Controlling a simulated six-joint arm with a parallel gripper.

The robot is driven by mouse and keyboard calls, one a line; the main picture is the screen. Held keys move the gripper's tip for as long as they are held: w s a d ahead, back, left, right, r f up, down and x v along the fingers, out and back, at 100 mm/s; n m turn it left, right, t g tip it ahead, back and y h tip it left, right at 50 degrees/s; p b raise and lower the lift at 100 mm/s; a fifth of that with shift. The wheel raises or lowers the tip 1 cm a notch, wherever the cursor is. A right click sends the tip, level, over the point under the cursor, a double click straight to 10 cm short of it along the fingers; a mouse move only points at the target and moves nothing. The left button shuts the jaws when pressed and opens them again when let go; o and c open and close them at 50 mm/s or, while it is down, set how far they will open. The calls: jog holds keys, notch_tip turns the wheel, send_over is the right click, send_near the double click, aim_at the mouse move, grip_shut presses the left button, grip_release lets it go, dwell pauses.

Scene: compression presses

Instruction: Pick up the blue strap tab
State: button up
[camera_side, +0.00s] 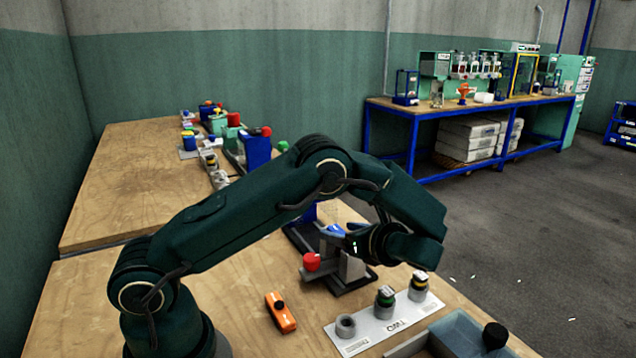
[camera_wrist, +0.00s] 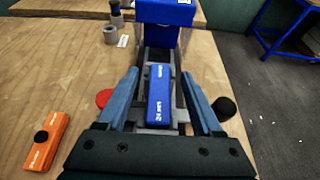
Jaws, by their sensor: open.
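The blue strap tab (camera_wrist: 158,98) is a long blue piece with white lettering, lying along the middle of a grey press fixture. It also shows in the side view (camera_side: 333,230), partly behind my gripper. My gripper (camera_wrist: 159,75) is open, with one finger on each side of the tab in the wrist view. Gaps show between the tab and both fingers. In the side view my gripper (camera_side: 354,238) is low over the press, beside the tab; its exact height above it is hard to tell.
A red knob (camera_side: 311,261) and a dark knob (camera_wrist: 224,107) flank the fixture. A blue block (camera_wrist: 168,12) stands at its far end. An orange tool (camera_side: 280,312) lies on the wooden bench. A white plate (camera_side: 372,328) with grey cylinders and a grey tray (camera_side: 455,328) are near the front.

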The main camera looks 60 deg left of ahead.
grip_shut()
jog(key=shift+r, duration=0.1)
